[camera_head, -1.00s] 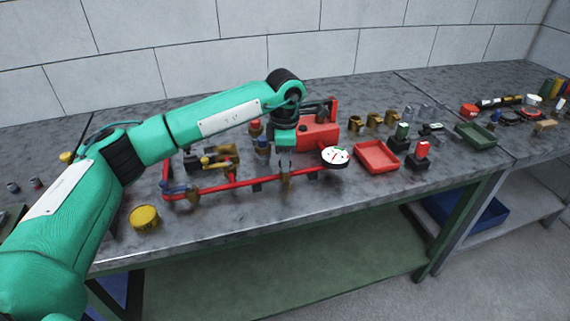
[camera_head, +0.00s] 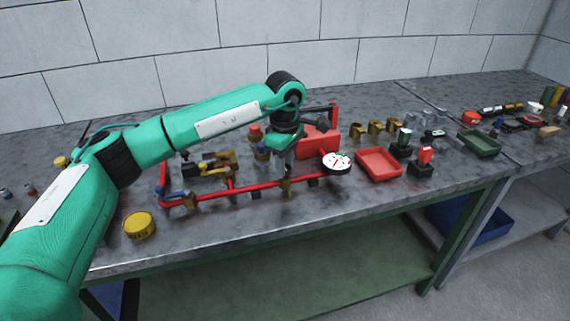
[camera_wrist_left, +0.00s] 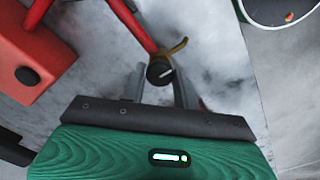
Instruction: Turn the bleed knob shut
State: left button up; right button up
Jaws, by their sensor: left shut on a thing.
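The bleed knob (camera_wrist_left: 159,72) is a small dark round knob with a white mark, next to a brass fitting (camera_wrist_left: 174,48) on the red pipe. In the left wrist view it sits between the two fingers of my left gripper (camera_wrist_left: 160,88), which is shut on it. In the head view my left gripper (camera_head: 284,168) points down at the red pipe (camera_head: 255,187), left of the white-faced gauge (camera_head: 337,161). There the knob is hidden by the fingers or too small to make out. My right gripper is not in view.
A red pump block (camera_head: 318,143) stands close behind the gripper. A red tray (camera_head: 379,163) lies right of the gauge, with dark switch boxes beside it. A yellow cap (camera_head: 139,226) lies at the front left.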

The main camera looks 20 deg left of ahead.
pick_arm(q)
jog(key=shift+r, duration=0.1)
jog(key=o, duration=1)
jog(key=shift+c, duration=0.2)
notch_tip(320, 180, up, 14)
jog(key=shift+b, duration=0.3)
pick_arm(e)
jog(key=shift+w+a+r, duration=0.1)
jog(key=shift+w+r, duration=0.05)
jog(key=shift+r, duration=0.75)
pick_arm(q)
jog(key=shift+f, duration=0.2)
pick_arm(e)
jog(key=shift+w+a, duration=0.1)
